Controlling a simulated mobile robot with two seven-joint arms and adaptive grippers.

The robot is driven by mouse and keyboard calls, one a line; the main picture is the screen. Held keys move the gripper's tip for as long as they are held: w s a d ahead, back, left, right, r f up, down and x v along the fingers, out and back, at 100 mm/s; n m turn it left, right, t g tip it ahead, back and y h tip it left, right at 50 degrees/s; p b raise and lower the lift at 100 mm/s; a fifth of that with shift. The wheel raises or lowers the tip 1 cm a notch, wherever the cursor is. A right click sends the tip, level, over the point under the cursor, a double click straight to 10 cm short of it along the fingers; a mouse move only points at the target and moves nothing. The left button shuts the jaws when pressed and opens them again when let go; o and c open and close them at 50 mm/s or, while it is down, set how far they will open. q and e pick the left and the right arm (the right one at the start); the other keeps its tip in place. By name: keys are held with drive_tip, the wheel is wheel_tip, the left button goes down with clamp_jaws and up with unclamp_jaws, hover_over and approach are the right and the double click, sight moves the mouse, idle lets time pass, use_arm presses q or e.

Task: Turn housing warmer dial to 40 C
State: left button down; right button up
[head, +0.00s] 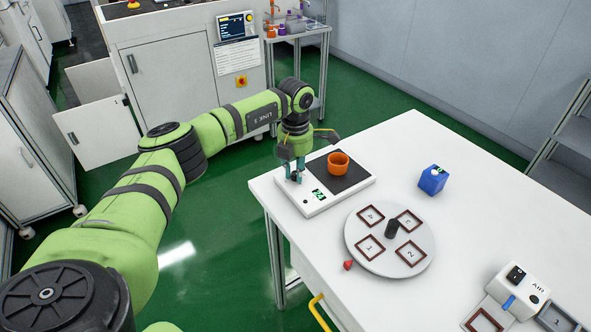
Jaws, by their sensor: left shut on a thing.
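The housing warmer is a white box (345,197) with a dark top plate (343,185), near the left end of the white table. An orange cup (338,164) stands on the plate. My left gripper (296,177) points down at the warmer's left front corner, shut on the dial there. The fingers hide most of the dial, so I cannot read its setting. A small green display (319,195) beside it is too small to read. My right gripper is not in view.
A round white turntable (368,261) with several numbered squares and a black knob (391,228) is in front of the warmer. A blue box (432,181) stands to the right. A white device (522,283) is at the lower right. Bare table lies between them.

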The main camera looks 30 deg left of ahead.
sight(294, 174)
use_arm(q)
drive_tip(key=shift+s+f, duration=0.15)
drive_tip(key=shift+f, duration=0.05)
drive_tip(key=c, duration=1.1)
unclamp_jaws()
drive_tip(key=shift+r, duration=0.1)
drive_tip(key=shift+r, duration=0.15)
drive_tip(key=shift+r, duration=0.3)
wheel_tip(294, 174, up, 11)
